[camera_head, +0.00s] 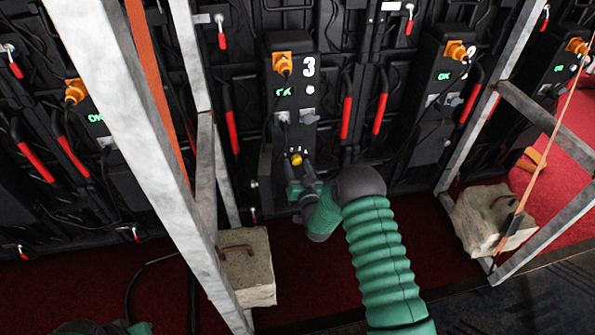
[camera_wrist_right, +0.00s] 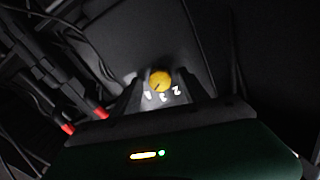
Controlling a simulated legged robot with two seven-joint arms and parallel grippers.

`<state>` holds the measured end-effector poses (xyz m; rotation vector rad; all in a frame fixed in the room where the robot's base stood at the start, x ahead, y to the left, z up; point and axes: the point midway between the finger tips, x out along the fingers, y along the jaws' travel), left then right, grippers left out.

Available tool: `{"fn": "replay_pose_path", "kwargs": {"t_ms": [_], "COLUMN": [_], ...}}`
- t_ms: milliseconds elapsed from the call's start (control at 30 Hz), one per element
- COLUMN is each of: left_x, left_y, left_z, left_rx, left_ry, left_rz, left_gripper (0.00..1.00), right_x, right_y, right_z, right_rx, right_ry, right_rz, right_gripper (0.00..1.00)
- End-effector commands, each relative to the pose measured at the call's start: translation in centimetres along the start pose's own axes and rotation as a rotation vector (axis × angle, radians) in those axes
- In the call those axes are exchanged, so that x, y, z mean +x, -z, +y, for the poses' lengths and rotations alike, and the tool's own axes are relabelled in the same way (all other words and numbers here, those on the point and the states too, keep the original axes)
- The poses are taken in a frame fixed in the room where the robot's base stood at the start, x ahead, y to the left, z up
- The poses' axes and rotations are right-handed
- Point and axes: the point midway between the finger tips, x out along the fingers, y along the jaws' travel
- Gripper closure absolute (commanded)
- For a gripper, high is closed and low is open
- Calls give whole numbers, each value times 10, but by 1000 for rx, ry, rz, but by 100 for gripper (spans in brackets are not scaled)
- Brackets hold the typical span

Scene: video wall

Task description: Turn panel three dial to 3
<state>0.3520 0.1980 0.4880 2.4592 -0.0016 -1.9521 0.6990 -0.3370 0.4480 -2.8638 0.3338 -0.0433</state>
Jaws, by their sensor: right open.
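Panel three (camera_head: 297,97) is a dark upright box with a white "3", a green OK display and an orange plug, at the middle of the head view. Its yellow dial (camera_head: 296,159) sits low on the box. The dial (camera_wrist_right: 161,81) also shows in the right wrist view, with white digits beside it; its exact setting is hard to read. My right gripper (camera_head: 297,172) is at the dial, its fingers open on either side of it; I cannot tell whether they touch it. Part of my left arm shows at the bottom left; its gripper is not visible.
Grey metal frame posts (camera_head: 140,140) stand left of panel three, and another (camera_head: 490,95) stands to the right. Stone-like weights (camera_head: 248,270) and (camera_head: 487,220) sit at their feet. Red-handled levers (camera_head: 347,117) and black cables hang around the panels.

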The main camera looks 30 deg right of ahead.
Motion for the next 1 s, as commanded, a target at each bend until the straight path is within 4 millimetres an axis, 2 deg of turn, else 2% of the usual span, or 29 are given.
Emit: {"fn": "replay_pose_path", "kwargs": {"t_ms": [300,700,1000], "left_x": [2,2,0], "left_y": [0,0,0], "left_z": [0,0,0], "left_rx": [0,0,0], "left_ry": [0,0,0], "left_rz": [0,0,0], "left_gripper": [100,100,100], "right_x": [5,4,4], "right_y": [1,0,1], "right_z": [0,0,0], "right_rx": [0,0,-20], "right_ry": [0,-1,-1], "right_rz": [-1,-1,-2], "right_gripper": [49,100,100]}}
